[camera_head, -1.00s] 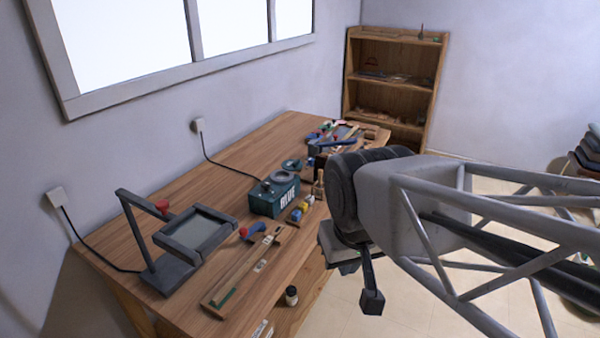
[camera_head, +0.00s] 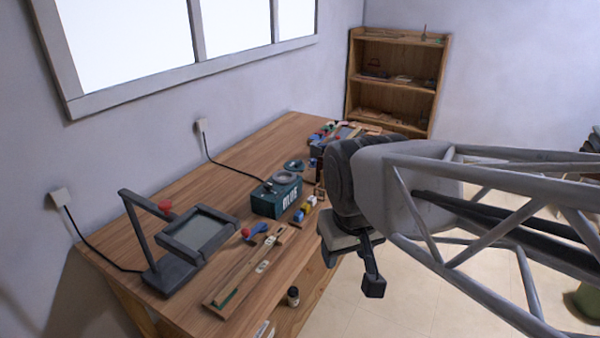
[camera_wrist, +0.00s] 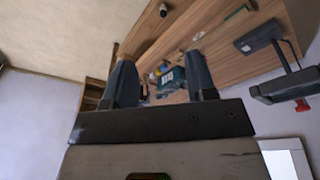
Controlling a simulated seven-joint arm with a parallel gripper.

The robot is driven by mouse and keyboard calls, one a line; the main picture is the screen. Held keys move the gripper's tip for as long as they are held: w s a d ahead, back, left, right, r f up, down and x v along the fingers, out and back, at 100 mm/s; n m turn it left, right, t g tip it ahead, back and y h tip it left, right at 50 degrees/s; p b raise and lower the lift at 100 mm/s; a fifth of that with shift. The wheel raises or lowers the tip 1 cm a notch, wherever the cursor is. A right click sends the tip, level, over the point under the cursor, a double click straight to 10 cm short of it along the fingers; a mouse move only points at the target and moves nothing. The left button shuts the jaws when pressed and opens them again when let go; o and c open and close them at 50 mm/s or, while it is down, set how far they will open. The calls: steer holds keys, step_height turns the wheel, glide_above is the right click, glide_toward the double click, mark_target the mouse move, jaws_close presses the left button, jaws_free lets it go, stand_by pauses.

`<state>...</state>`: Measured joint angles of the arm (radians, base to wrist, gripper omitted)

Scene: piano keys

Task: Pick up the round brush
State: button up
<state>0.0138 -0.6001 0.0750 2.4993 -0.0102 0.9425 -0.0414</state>
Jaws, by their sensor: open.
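I cannot pick out the round brush with certainty among the small items on the wooden workbench (camera_head: 170,213). My gripper shows in the wrist view (camera_wrist: 158,66), with two dark fingers spread wide apart and nothing between them. Beyond the fingers lie the bench and the blue box (camera_wrist: 172,80), some way off. In the head view my arm's end hangs over the right edge of the bench, and its fingers are hard to make out. It hides part of the bench's far right side.
The blue box (camera_head: 276,197) stands mid-bench, with colored blocks (camera_head: 304,209) beside it. A blue-and-red tool (camera_head: 255,232), a long wooden piece (camera_head: 243,272) and a small dark jar (camera_head: 293,296) are nearer. A framed stand (camera_head: 197,233) is at left. A shelf (camera_head: 396,83) stands behind.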

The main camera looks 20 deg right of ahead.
steer(key=w+d+r+n, duration=0.1)
steer(key=w+n, duration=0.1)
steer(key=w, duration=0.6)
steer(key=w+d+r+n, duration=0.1)
steer(key=w+r+n, duration=0.1)
steer(key=w, duration=0.6)
steer(key=n+g, duration=0.3)
steer(key=n, duration=1)
glide_above(322, 171)
step_height(322, 171, down, 20)
steer(key=shift+r, duration=0.1)
steer(key=shift+w+d+f+n, duration=0.1)
steer(key=shift+w+f+n, duration=0.1)
steer(key=shift+f+n, duration=0.1)
steer(key=shift+f, duration=1.25)
